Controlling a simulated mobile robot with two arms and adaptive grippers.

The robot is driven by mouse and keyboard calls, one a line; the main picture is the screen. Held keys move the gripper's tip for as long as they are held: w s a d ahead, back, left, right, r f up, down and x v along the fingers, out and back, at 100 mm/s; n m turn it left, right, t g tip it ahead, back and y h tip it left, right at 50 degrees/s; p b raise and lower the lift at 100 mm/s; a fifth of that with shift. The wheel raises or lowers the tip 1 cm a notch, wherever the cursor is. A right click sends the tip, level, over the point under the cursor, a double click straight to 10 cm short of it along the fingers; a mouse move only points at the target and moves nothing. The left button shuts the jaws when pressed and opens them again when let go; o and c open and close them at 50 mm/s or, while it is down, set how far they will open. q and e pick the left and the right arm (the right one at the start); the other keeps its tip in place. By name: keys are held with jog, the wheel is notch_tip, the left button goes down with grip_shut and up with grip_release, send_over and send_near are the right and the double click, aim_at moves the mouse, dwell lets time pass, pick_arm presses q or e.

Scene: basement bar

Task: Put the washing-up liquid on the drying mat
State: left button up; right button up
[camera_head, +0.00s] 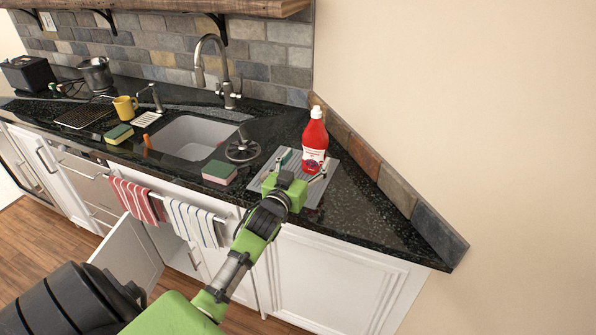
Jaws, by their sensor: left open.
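The washing-up liquid is a red bottle (315,143) with a white cap and a pale label. It stands upright at the right end of the counter and appears to rest on the far part of the grey ribbed drying mat (314,193). My left gripper (302,166) is open over the mat, in front of the bottle. Its fingers point toward the bottle's lower part, with one fingertip to the left and one near its right side. Whether they touch it I cannot tell. The gripper body hides part of the mat. My right gripper is not in view.
A sponge (219,172) and a round dark rack (242,150) are left of the mat. The sink (190,137), tap (228,75) and yellow mug (125,107) are farther left. A wall ledge (395,190) borders the right. A cabinet door (128,254) hangs open below.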

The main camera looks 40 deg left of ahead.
pick_arm(q)
jog(key=v, duration=0.4)
jog(key=shift+s+b, duration=0.25)
jog(key=shift+b, duration=0.05)
jog(key=shift+s+d+r, duration=0.15)
jog(key=shift+s+r, duration=0.1)
jog(key=shift+s, duration=0.4)
